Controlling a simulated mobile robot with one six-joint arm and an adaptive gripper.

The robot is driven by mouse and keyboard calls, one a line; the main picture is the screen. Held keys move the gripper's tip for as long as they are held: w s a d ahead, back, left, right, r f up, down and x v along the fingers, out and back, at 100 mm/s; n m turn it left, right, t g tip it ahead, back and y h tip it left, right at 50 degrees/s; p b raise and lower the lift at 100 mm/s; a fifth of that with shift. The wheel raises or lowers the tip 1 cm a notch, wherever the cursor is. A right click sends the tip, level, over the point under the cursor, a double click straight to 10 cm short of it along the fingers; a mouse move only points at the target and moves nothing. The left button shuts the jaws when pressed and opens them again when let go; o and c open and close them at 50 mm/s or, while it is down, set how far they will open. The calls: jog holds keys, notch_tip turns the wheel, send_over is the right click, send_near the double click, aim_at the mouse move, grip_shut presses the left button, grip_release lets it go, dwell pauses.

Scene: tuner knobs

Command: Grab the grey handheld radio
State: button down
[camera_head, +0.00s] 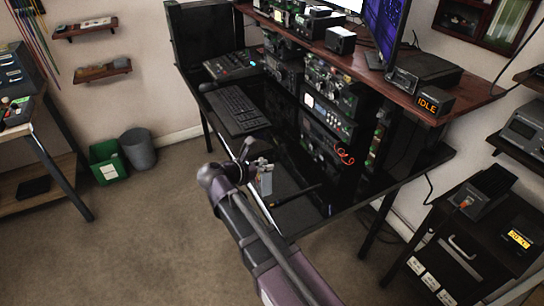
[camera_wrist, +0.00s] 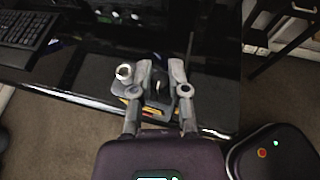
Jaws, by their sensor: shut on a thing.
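The grey handheld radio (camera_wrist: 160,88) is between my two fingers in the wrist view, with a pale round knob at its left and a little yellow-orange on its side. My gripper (camera_wrist: 161,72) is shut on it, one finger at each side. In the head view my gripper (camera_head: 264,163) is over the front edge of the black desk, and the grey radio (camera_head: 266,184) hangs below the fingers. The fingers and wrist hide part of the radio. I cannot tell whether it touches the desk.
A keyboard (camera_head: 238,108) lies left on the black desk (camera_head: 215,103). Radio racks (camera_head: 325,115) stand behind, under a wooden shelf. A thin black rod (camera_head: 294,195) lies right of my gripper. Green (camera_head: 107,162) and grey (camera_head: 138,149) bins stand left; carpet (camera_head: 130,235) is clear.

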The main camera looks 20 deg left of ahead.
jog(key=shift+s, duration=0.75)
jog(key=shift+r, duration=0.1)
